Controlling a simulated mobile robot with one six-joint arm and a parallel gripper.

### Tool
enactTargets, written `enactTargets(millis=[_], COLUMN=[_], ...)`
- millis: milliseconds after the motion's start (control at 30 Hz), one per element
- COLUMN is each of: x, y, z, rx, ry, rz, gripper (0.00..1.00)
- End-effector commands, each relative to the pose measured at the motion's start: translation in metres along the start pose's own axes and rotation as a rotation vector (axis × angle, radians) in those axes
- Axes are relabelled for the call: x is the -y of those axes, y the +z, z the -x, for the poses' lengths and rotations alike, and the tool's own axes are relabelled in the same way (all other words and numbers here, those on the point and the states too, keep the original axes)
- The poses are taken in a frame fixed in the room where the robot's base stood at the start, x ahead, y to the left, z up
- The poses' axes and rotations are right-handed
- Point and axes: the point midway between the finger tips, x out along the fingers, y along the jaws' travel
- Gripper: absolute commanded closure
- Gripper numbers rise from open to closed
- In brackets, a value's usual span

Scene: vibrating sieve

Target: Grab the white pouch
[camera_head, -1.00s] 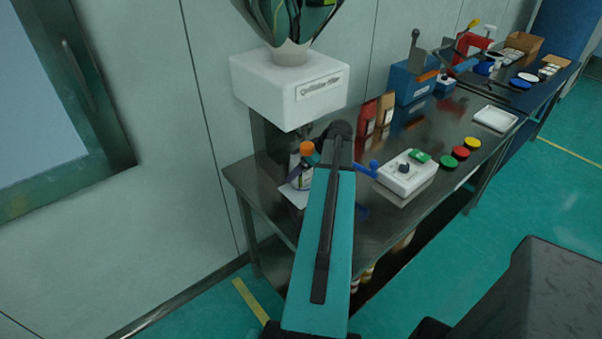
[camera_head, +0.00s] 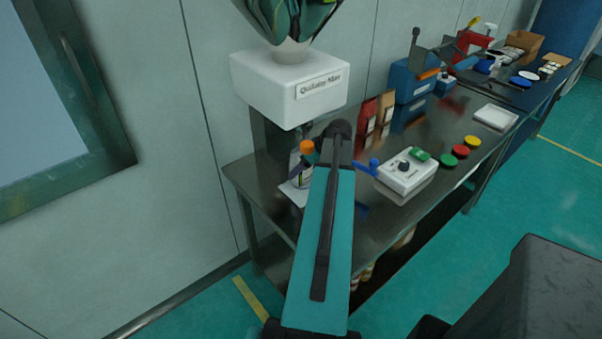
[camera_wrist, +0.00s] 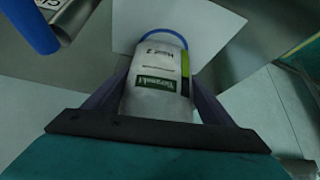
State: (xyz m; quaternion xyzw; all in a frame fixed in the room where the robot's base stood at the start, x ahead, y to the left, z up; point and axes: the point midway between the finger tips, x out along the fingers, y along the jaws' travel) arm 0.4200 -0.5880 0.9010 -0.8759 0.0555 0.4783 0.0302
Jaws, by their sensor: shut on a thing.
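The white pouch (camera_wrist: 155,80) with a green label shows in the wrist view between the two fingers of my gripper (camera_wrist: 157,100). The fingers are shut on it, one along each side. A blue curved edge shows at its far end. A white sheet or flat surface lies behind it. In the head view my arm covers most of this spot, and a white labelled item with an orange top (camera_head: 304,165) shows just left of the arm; I cannot tell whether it is the same pouch.
A white box with a knob (camera_head: 405,172) stands right of my arm on the steel table. Green, red and yellow round lids (camera_head: 461,151) lie beside it. Brown and red bags (camera_head: 376,115) stand behind.

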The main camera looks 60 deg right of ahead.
Motion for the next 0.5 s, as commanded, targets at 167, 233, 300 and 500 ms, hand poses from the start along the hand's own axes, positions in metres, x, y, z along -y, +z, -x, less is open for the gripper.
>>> enactTargets(millis=[167,233,300,500], x=[0.0000,-0.0001,-0.0001,-0.0005], y=[-0.0002,-0.0005,-0.0010,-0.0049], z=[0.0003,0.0006,0.0014,0.0072], rx=[0.000,-0.001,-0.001,-0.001], ry=[0.000,0.000,0.000,0.002], rz=[0.000,0.000,0.000,0.000], gripper=[0.54,0.54,0.54,0.54])
